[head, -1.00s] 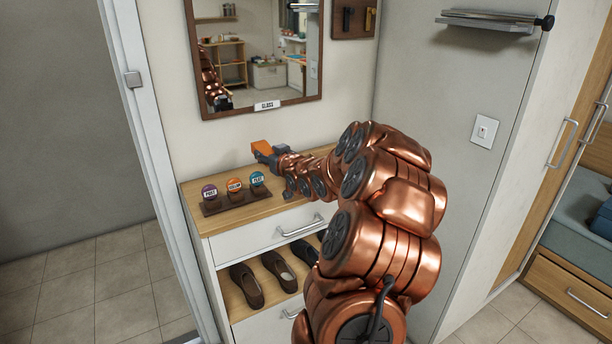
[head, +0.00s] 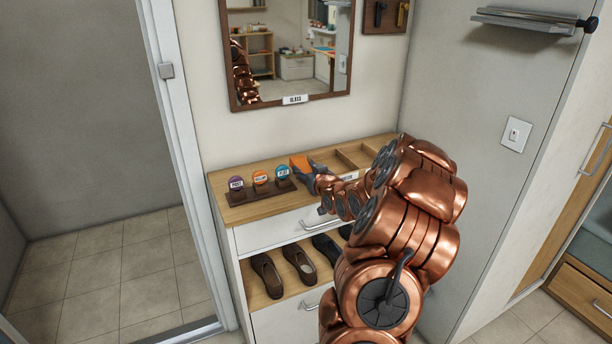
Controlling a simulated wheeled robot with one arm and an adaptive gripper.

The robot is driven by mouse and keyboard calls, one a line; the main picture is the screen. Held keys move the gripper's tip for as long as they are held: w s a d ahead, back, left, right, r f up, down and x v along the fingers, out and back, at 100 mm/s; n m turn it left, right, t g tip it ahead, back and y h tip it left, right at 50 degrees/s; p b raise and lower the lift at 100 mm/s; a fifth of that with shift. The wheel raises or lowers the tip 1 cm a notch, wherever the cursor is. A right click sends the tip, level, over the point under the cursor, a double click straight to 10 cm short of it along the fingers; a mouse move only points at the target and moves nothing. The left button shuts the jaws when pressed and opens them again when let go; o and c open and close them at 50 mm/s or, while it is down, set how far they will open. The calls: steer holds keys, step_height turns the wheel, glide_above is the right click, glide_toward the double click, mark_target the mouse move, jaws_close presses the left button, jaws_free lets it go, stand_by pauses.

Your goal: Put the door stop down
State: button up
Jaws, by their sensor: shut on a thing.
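The door stop is an orange wedge (head: 299,162) at the tip of my gripper (head: 308,168), over the top of the wooden cabinet (head: 231,213). My gripper is shut on it. The wedge is just right of the rack of round labelled knobs and left of a divided wooden tray. I cannot tell whether the wedge touches the cabinet top. My arm hides part of the tray and the right side of the cabinet.
The rack (head: 264,192) holds a purple, an orange and a blue knob. The wooden tray (head: 350,160) has open compartments. A framed mirror (head: 287,99) hangs above. Shoes (head: 267,274) stand on the shelf below. An open doorway is at left.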

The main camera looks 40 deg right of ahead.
steer(key=shift+f, duration=1.25)
steer(key=shift+f, duration=0.1)
steer(key=o, duration=1)
steer(key=shift+r, duration=0.2)
steer(key=shift+b+v, duration=1.35)
steer(key=shift+v, duration=4.6)
steer(key=shift+a+f, duration=0.1)
